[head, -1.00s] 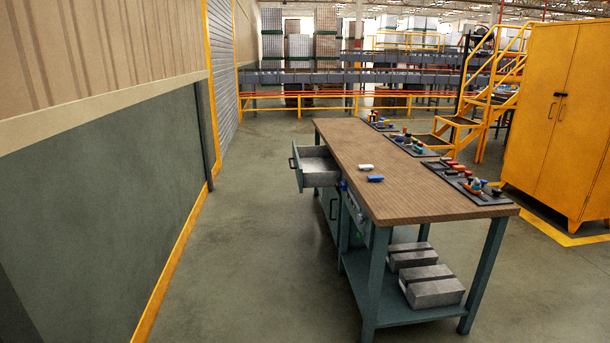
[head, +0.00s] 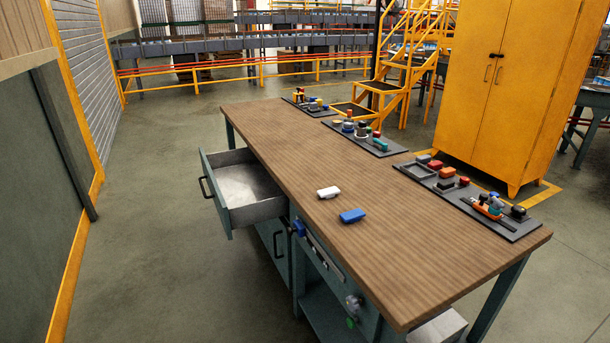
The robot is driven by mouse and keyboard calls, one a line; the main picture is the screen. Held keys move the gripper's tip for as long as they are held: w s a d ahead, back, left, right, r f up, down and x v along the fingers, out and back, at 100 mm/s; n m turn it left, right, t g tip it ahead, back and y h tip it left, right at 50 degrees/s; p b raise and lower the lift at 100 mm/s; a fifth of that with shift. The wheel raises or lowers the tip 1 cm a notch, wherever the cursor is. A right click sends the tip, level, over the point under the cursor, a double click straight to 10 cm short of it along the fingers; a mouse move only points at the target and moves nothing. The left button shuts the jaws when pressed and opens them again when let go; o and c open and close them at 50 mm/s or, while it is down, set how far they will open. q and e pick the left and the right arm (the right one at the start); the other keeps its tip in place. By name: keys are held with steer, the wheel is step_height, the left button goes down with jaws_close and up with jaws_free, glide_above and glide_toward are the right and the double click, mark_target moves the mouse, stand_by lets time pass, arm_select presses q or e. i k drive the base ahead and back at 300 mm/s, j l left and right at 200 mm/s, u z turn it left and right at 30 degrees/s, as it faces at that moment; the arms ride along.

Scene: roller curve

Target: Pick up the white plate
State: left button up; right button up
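In the head view, a small white block-like piece (head: 329,192) lies on the wooden top of the workbench (head: 270,150), near its left edge. It is the only loose white thing on the bench top, and it looks more like a small block than a flat plate. A similar blue piece (head: 352,216) lies just in front of it, to the right, apart from it. Neither of my grippers shows in the view.
An open, empty-looking drawer (head: 243,192) juts out from the bench's left side. Dark tool trays (head: 468,194) with several coloured items line the right edge. A yellow cabinet (head: 515,90) and yellow stairs (head: 400,70) stand behind. The floor (head: 165,220) left of the bench is clear.

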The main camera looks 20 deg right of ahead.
mark_target(329, 193)
steer(key=i+j+z, duration=0.1)
steer(key=i+z, duration=0.15)
steer(key=i, duration=0.25)
steer(key=i+j+z, duration=0.15)
steer(key=i+z, duration=0.15)
steer(key=i, duration=0.25)
steer(key=i+j+z, duration=0.25)
steer(key=i, duration=0.25)
steer(key=i+j+z, duration=0.45)
steer(key=z, duration=0.15)
steer(key=i+j+z, duration=0.2)
steer(key=j+z, duration=0.15)
steer(key=i+j+z, duration=0.15)
steer(key=j+z, duration=0.15)
steer(key=i+j+z, duration=0.1)
steer(key=j+z, duration=0.5)
steer(key=j, duration=0.2)
steer(key=i+j, duration=0.05)
